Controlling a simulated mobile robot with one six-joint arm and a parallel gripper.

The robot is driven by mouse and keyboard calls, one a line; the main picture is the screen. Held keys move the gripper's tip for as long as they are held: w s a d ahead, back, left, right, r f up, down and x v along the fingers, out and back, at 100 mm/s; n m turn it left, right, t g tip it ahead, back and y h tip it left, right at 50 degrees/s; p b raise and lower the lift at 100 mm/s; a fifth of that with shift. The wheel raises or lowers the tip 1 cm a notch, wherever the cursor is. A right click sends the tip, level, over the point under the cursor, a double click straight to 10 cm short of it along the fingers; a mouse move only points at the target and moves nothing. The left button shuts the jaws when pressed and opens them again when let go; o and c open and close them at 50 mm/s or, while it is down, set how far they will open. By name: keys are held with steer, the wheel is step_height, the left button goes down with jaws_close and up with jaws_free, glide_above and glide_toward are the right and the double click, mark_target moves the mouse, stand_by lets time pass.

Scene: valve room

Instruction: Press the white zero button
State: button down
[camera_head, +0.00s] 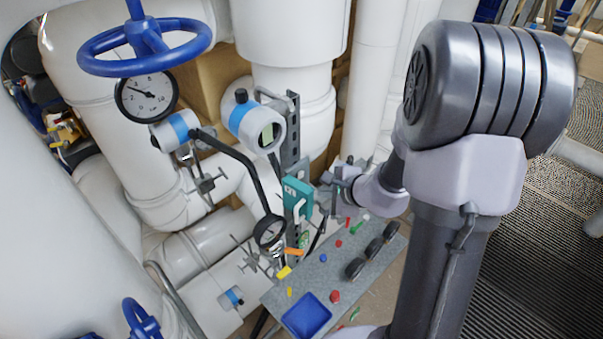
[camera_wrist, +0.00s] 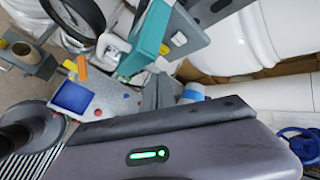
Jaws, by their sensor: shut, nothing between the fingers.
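A teal box (camera_head: 297,198) with a white handle-like part hangs on a grey perforated upright, above the grey table. In the wrist view the teal box (camera_wrist: 146,40) is close, seen at a slant, with a small pale green-white spot (camera_wrist: 179,39) beside it on grey metal. I cannot make out a white zero button for certain in either view. My gripper (camera_wrist: 158,92) is shut and empty, its dark fingers below the teal box in the wrist view and apart from it. In the head view my gripper (camera_head: 338,187) is just right of the box, partly hidden.
A grey table (camera_head: 345,270) holds a blue tray (camera_head: 307,316), dark rounded parts and several small coloured pieces. Black-rimmed gauges (camera_head: 270,231), white pipes (camera_head: 290,90) and a blue handwheel (camera_head: 145,48) crowd the left and back. Grated floor (camera_head: 540,240) lies open at the right.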

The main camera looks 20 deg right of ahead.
mark_target(300, 175)
steer(key=shift+w+a, duration=0.3)
steer(key=shift+w, duration=0.45)
steer(key=shift+w+a, duration=0.25)
steer(key=shift+w, duration=0.5)
steer(key=shift+w+a, duration=0.3)
steer(key=shift+w, duration=0.45)
steer(key=shift+b, duration=0.3)
steer(key=shift+w+a, duration=0.15)
steer(key=shift+w, duration=0.25)
steer(key=shift+w+a+b, duration=0.15)
steer(key=shift+w+b, duration=0.2)
steer(key=shift+w, duration=0.1)
stand_by(0.4)
steer(key=shift+s, duration=0.1)
steer(key=shift+s+d+b, duration=0.3)
steer(key=shift+s+b, duration=0.15)
steer(key=shift+s, duration=0.35)
